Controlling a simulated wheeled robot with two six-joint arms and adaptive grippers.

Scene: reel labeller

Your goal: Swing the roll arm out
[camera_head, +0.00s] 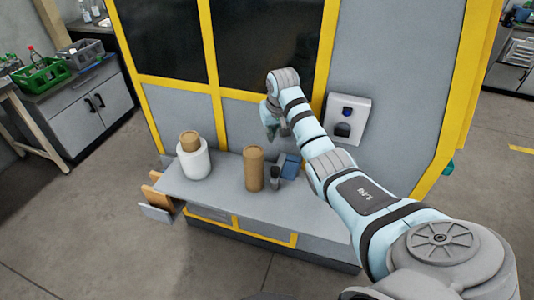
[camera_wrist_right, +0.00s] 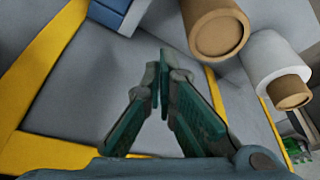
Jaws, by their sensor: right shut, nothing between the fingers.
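My right gripper (camera_head: 271,122) is shut and empty, above the grey shelf (camera_head: 225,195) and in front of the yellow-framed machine. Its fingers (camera_wrist_right: 160,88) meet at the tips in the right wrist view. A white roll on a brown core (camera_head: 195,162) stands at the shelf's left, and it also shows in the right wrist view (camera_wrist_right: 270,56). A plain brown cylinder (camera_head: 254,168) stands upright right of it, below the gripper and apart from it; it shows in the right wrist view too (camera_wrist_right: 213,32). I cannot make out a roll arm clearly. My left gripper is not in view.
A blue-grey box (camera_head: 289,164) and a small dark item (camera_head: 275,180) stand right of the brown cylinder. A white panel unit (camera_head: 346,118) is fixed to the machine. Brown and grey pieces (camera_head: 155,205) stick out at the shelf's left end. Floor is clear in front.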

